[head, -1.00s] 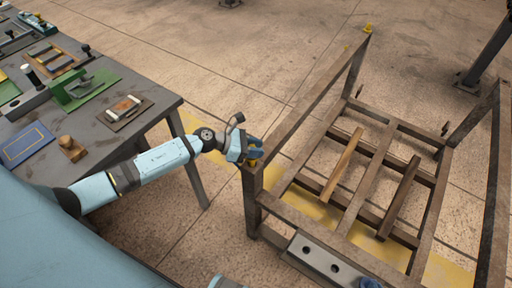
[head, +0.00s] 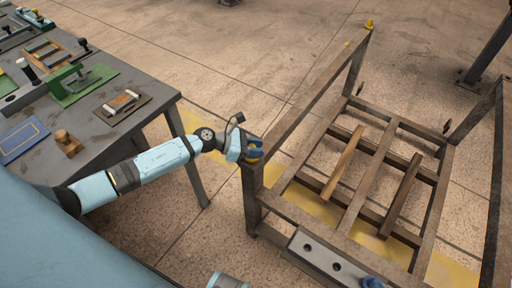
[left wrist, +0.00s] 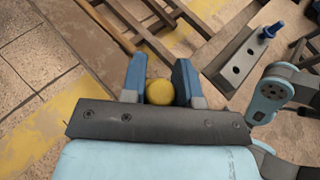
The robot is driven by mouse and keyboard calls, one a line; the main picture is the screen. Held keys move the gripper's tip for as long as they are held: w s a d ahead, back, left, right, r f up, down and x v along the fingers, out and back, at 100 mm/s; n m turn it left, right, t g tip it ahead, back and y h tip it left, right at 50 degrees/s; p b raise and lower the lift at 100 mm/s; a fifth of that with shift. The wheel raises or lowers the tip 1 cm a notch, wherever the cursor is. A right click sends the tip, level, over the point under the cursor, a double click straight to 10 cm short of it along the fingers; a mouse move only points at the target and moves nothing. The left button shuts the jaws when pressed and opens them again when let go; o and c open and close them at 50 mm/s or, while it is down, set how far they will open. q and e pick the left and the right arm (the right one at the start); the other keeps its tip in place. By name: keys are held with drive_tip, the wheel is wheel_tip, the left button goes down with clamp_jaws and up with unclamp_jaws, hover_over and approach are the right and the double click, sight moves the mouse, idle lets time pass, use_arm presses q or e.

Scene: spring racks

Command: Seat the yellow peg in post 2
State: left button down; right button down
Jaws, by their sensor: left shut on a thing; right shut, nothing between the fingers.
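My left gripper (head: 253,151) is at the top of the near-left corner post (head: 253,190) of the brown rack. It is shut on the yellow peg (left wrist: 160,92), whose round yellow head shows between the two blue fingers in the left wrist view. No post number is readable. My right gripper is not visible; only part of my right arm shows in the left wrist view.
Another yellow piece (head: 369,24) stands on the far corner post. A grey plate (head: 320,259) with holes and a blue peg (left wrist: 270,30) lies at the rack's near side. A workbench (head: 150,108) with tools and trays is at left. Open floor lies between bench and rack.

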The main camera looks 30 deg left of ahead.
use_arm(q)
drive_tip(key=shift+f+b, duration=0.35)
drive_tip(key=shift+f, duration=0.05)
use_arm(e)
drive_tip(key=shift+w+a+r, duration=0.1)
drive_tip(key=shift+w, duration=0.05)
use_arm(q)
drive_tip(key=shift+f+b, duration=0.65)
drive_tip(key=shift+f, duration=0.05)
use_arm(e)
drive_tip(key=shift+f, duration=0.45)
use_arm(q)
drive_tip(key=c, duration=0.8)
unclamp_jaws()
use_arm(e)
drive_tip(key=shift+r, duration=0.1)
use_arm(q)
drive_tip(key=shift+v, duration=6.9)
